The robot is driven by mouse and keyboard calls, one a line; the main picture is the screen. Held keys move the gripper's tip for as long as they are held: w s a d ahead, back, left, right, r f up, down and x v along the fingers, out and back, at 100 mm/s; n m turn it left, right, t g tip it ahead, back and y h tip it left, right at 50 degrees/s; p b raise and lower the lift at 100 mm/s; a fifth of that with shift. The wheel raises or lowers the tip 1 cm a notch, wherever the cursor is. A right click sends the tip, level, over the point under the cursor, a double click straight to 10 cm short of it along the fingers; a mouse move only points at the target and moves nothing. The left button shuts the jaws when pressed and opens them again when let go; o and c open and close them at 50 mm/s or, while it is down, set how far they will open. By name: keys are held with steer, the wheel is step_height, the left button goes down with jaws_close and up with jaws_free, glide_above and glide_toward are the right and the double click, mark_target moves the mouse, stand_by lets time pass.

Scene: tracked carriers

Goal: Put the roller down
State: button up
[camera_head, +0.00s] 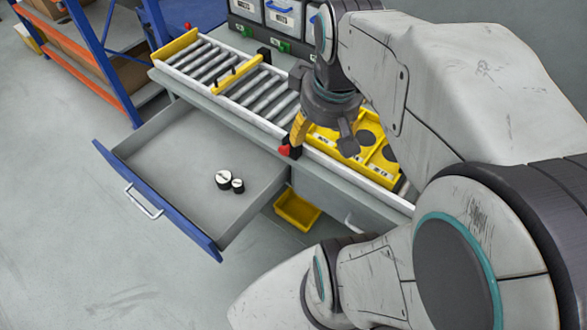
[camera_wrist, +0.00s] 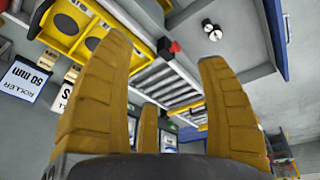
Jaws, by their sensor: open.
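I cannot tell whether either is the roller. My gripper (camera_head: 318,132) is above the conveyor's near edge, by the yellow tray (camera_head: 312,142), well apart from the cylinders. In the wrist view its yellow fingers (camera_wrist: 163,48) are spread wide with nothing held between them.
A roller conveyor (camera_head: 265,93) with yellow cross bars runs along the bench. A red and black fitting (camera_head: 289,149) sits at its edge. A "ROLLER 50 mm" label (camera_wrist: 25,78) hangs near the tray. A yellow bin (camera_head: 297,210) is below the bench. The drawer is mostly empty.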

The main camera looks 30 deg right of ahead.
steer(key=s+a+f+t+y, duration=0.1)
steer(key=s+a, duration=0.3)
steer(key=a, duration=0.4)
steer(key=shift+s+a+f+n, duration=0.3)
steer(key=shift+s+a+f, duration=0.05)
steer(key=shift+f, duration=0.15)
